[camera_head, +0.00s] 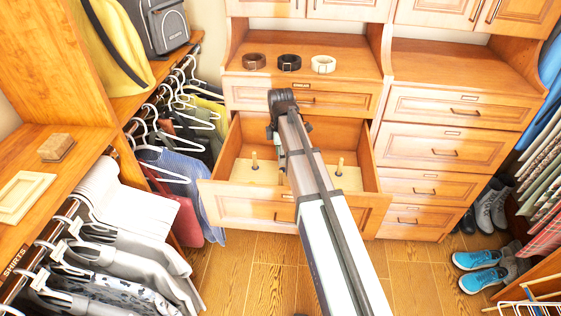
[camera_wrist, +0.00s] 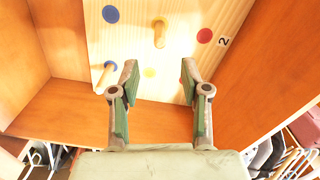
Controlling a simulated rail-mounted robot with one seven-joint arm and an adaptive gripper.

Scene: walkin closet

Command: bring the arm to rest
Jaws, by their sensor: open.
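My gripper (camera_wrist: 159,80) is open in the wrist view, with nothing between its two green-and-grey fingers. It is over an open wooden drawer (camera_head: 245,207). In the drawer lies a light wooden board (camera_head: 235,172), which also shows in the wrist view (camera_wrist: 185,60). The board has upright pegs (camera_wrist: 160,32), coloured dots and a number 2. The fingers appear apart from the board and pegs. In the head view my arm reaches over the drawer's middle and hides part of the board; the fingers are not clearly visible there.
Three rolled belts, brown (camera_head: 254,62), black (camera_head: 289,63) and white (camera_head: 323,64), stand on the counter behind the drawer. Hanging clothes (camera_head: 120,235) line the left. Closed drawers (camera_head: 440,152) and blue shoes (camera_head: 482,280) are at right. Wooden floor (camera_head: 262,275) shows in front.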

